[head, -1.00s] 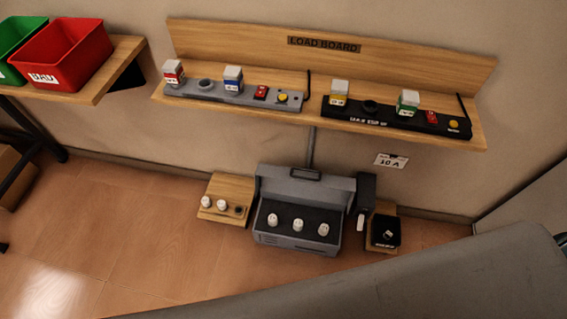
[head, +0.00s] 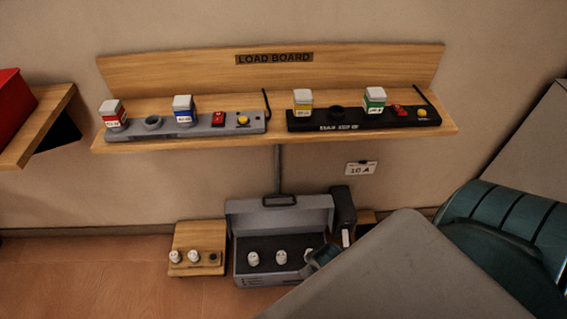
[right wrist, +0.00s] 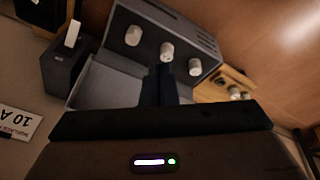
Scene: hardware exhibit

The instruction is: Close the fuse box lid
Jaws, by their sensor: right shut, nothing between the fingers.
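The grey fuse box (head: 240,268) stands low against the wall in the head view. Its lid (head: 247,212) is open, tilted up at the back, with a dark handle (head: 280,201) on its top edge. Three white fuses (head: 253,258) sit inside. My right gripper (head: 318,259) overlaps the right part of the box and partly hides it. In the right wrist view, the shut, empty fingers (right wrist: 165,72) are in front of the box (right wrist: 180,22) and its lid (right wrist: 98,85); contact cannot be told. My left gripper is out of view.
A wooden stand (head: 187,240) with white fuses is left of the box. A dark lever switch (head: 342,210) stands close on its right. The load board shelf (head: 278,130) with two power strips is above. A red bin (head: 12,105) is at far left.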

